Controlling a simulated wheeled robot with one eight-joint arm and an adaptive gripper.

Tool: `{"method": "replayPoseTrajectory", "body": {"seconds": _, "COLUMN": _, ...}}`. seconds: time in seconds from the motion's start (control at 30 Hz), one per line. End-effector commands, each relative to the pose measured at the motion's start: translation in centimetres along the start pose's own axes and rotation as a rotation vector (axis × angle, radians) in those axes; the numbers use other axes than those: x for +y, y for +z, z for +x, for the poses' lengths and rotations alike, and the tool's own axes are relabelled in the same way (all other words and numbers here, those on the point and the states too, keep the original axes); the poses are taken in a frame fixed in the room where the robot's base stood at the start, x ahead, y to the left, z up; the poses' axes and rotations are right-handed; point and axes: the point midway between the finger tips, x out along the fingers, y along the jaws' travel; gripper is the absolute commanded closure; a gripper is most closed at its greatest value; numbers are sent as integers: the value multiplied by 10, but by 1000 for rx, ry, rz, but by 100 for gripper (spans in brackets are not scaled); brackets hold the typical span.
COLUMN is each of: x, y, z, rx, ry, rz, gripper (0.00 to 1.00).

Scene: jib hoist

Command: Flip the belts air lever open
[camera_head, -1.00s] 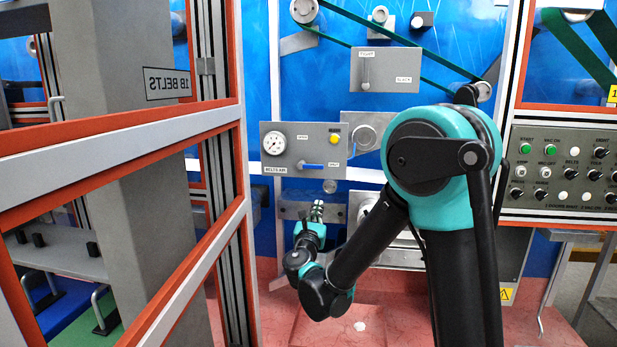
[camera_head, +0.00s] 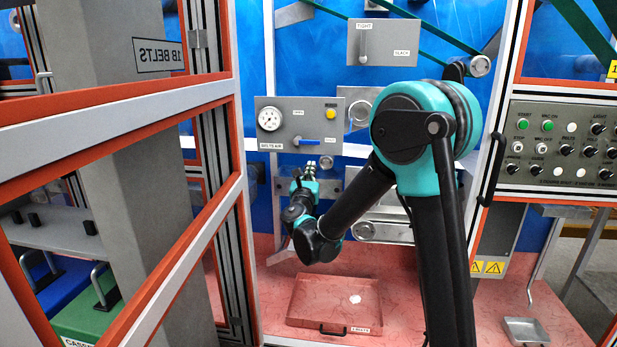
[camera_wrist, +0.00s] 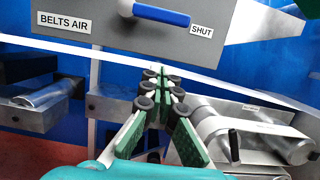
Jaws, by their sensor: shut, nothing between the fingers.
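The belts air panel (camera_head: 262,122) is a grey plate with a gauge and a yellow button. Its lever has a blue handle (camera_head: 305,141) on a pivot at its left end. In the wrist view the blue lever (camera_wrist: 162,15) points right, lying nearly level, its free end next to the SHUT label (camera_wrist: 201,31). The BELTS AIR label (camera_wrist: 63,22) is at the panel's lower left. My gripper (camera_wrist: 161,82) is shut and empty, its green-padded fingers together below the panel's lower edge, apart from the lever. In the head view my gripper (camera_head: 309,168) is just under the panel.
Steel rollers (camera_wrist: 50,94) and a metal bracket lie below and beside my gripper. A grey tight/slack panel (camera_head: 384,42) is above. An orange-framed door (camera_head: 120,125) stands at the left, a control panel (camera_head: 562,150) at the right. A red tray (camera_head: 300,310) is on the floor.

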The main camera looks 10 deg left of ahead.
Motion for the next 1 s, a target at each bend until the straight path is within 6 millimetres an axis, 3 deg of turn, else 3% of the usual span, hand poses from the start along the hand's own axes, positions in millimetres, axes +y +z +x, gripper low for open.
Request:
{"method": "replayPoseTrajectory", "body": {"seconds": 0.13, "x": -1, "y": 0, "z": 29, "rx": 0, "ry": -3, "rz": -1, "gripper": 100}}
{"method": "replayPoseTrajectory", "body": {"seconds": 0.43, "x": 0, "y": 35, "z": 35, "rx": 0, "ry": 0, "rz": 0, "gripper": 100}}
{"method": "replayPoseTrajectory", "body": {"seconds": 1.0, "x": 0, "y": 40, "z": 36, "rx": 0, "ry": 3, "rz": -10, "gripper": 100}}
